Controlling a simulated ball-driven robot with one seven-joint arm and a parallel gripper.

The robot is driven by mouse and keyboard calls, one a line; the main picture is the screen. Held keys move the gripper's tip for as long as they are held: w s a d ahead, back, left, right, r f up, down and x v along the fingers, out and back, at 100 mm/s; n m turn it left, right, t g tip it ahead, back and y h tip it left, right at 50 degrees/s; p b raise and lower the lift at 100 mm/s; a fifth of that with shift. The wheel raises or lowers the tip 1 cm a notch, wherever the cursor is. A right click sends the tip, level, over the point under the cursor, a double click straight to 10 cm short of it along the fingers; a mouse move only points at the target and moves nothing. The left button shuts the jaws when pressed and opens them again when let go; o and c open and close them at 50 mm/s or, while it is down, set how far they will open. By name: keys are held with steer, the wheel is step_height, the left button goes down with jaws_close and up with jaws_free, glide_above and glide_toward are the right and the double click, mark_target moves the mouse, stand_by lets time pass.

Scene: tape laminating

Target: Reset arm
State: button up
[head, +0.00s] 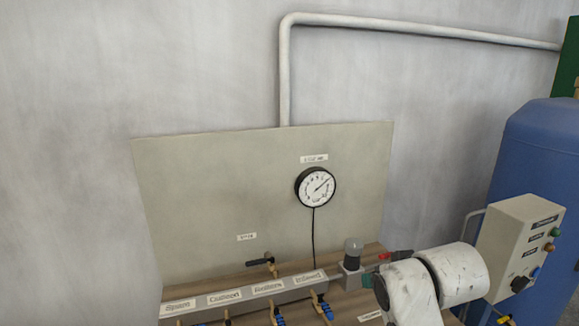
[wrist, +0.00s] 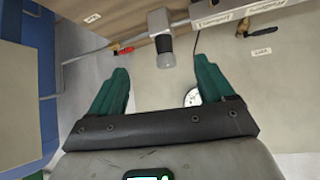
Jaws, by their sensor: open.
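My gripper (wrist: 162,66) shows in the wrist view with its two green fingers spread wide and nothing between them touching either finger. In the head view my white arm enters at the lower right, and a bit of green finger (head: 368,281) shows beside the regulator. The grey regulator with a dark knob (head: 353,254) stands at the right end of the labelled manifold; in the wrist view the regulator (wrist: 162,38) appears beyond the gap between the fingers. A red-handled valve (head: 397,255) lies just above my arm and also shows in the wrist view (wrist: 122,50).
A round gauge (head: 315,187) hangs on the beige backboard (head: 200,190). A black-handled valve (head: 260,261) and the labelled manifold (head: 245,292) sit below. A control box (head: 520,245) and blue tank (head: 540,150) stand at right. The space before the upper wall is free.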

steer(key=s+d+f+m+g, duration=0.1)
steer(key=s+d+f+g, duration=0.15)
steer(key=s+f, duration=1)
steer(key=s+d+f+g, duration=0.25)
steer(key=s+f, duration=0.75)
steer(key=s, duration=0.5)
steer(key=s+d+f+g, duration=0.2)
steer(key=s+f+g, duration=0.1)
steer(key=s, duration=1.1)
steer(key=shift+h, duration=0.4)
